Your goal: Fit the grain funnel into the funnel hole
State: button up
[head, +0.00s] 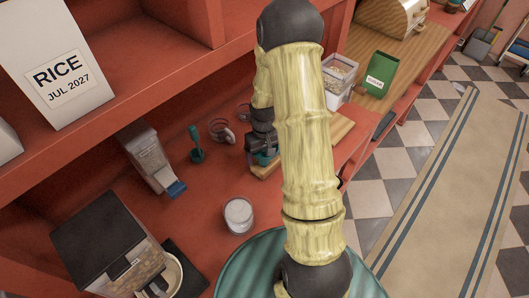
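My gripper (259,146) is at the middle of the red counter, low over a small wooden block, and my pale yellow arm hides much of it. A teal piece (266,158), perhaps the grain funnel, shows directly under the gripper, at the wooden block (263,172). I cannot tell whether the fingers are closed on it or whether it sits in a hole. No funnel hole can be made out. Another teal item with an upright handle (196,143) stands on the counter to the left, apart from the gripper.
A glass jar of white contents (238,214) stands in front. A clear dispenser (148,157), a glass cup (220,131) and a dark-topped machine (108,240) are on the left. A white RICE box (62,65) is on the shelf. A green bag (376,76) stands at the back right.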

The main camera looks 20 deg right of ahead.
jog(key=shift+s+f+b, duration=0.15)
jog(key=shift+f+b, duration=0.15)
jog(key=shift+f, duration=0.3)
dwell(1.6)
jog(key=o, duration=0.8)
jog(key=shift+r, duration=0.15)
jog(key=shift+r+p, duration=2.7)
jog(key=shift+r, duration=0.75)
